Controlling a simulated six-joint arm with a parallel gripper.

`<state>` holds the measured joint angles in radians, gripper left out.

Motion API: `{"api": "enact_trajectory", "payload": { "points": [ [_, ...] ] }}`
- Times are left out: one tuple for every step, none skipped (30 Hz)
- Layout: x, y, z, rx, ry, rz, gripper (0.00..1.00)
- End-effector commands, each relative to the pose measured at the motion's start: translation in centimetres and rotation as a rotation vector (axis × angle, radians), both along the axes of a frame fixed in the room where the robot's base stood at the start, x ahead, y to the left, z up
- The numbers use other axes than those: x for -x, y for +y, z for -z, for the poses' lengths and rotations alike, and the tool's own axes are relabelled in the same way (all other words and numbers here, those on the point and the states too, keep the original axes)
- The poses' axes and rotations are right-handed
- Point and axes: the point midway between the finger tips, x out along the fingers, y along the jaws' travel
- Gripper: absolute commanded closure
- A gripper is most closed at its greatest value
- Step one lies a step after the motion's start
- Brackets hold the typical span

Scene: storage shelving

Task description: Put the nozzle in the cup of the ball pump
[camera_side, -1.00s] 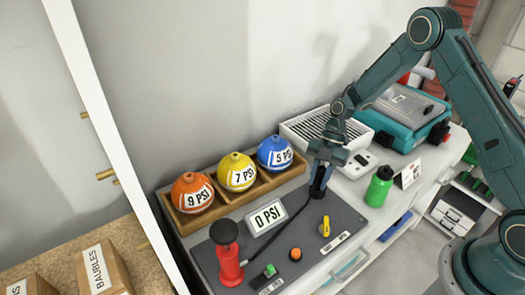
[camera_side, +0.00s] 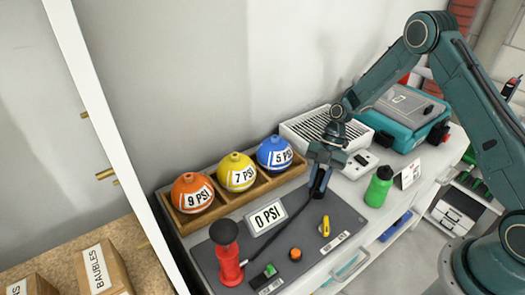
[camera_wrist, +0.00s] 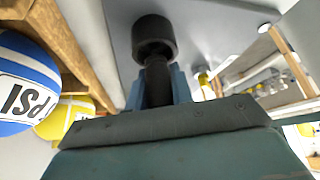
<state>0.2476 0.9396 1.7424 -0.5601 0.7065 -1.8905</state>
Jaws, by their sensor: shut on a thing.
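The ball pump (camera_side: 229,262) is red with a black top and stands at the front left of the dark grey panel. Its black hose (camera_side: 278,235) runs right to my gripper (camera_side: 319,178). My gripper points down over the panel's back right part and is shut on the black nozzle (camera_wrist: 157,82). In the wrist view, a wider dark cylinder (camera_wrist: 154,34), apparently the cup, lies right at the nozzle's end. In the side view, a dark shape under the fingers hides where they meet. I cannot tell how deep the nozzle sits.
A wooden tray (camera_side: 225,208) with an orange, a yellow and a blue ball stands behind the panel. A "0 PSI" display (camera_side: 266,217), an orange knob (camera_side: 295,254), a yellow switch (camera_side: 325,227) and a green switch (camera_side: 269,271) are nearby. A green bottle (camera_side: 378,187) stands to the right.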

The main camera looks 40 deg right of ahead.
Motion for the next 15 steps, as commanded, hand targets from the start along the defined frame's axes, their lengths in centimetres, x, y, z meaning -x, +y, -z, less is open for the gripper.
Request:
{"api": "enact_trajectory", "payload": {
  "points": [
    [0.06,0.0,0.53,0.004,0.002,0.004,1.0],
    [0.06,0.0,0.55,0.004,0.002,0.004,1.0],
    [0.07,-0.01,0.58,0.004,0.002,0.005,1.0],
    [0.07,-0.01,0.58,0.004,0.002,0.005,1.0],
    [0.07,-0.01,0.58,0.005,0.003,0.004,1.0],
    [0.08,-0.01,0.59,0.005,0.003,0.004,1.0],
    [0.08,-0.01,0.6,0.005,0.003,0.004,1.0],
    [0.08,0.0,0.61,0.005,0.003,0.004,1.0],
    [0.09,0.0,0.64,0.004,0.003,0.003,1.0],
    [0.09,0.0,0.66,0.004,0.003,0.003,1.0],
    [0.09,0.01,0.69,0.004,0.003,0.003,1.0],
    [0.09,0.0,0.74,0.004,0.003,0.003,1.0],
    [0.09,0.01,0.79,0.004,0.003,0.003,1.0],
    [0.09,0.01,0.83,0.004,0.003,0.003,1.0],
    [0.09,0.02,0.91,0.004,0.002,0.002,1.0]
  ]
}}
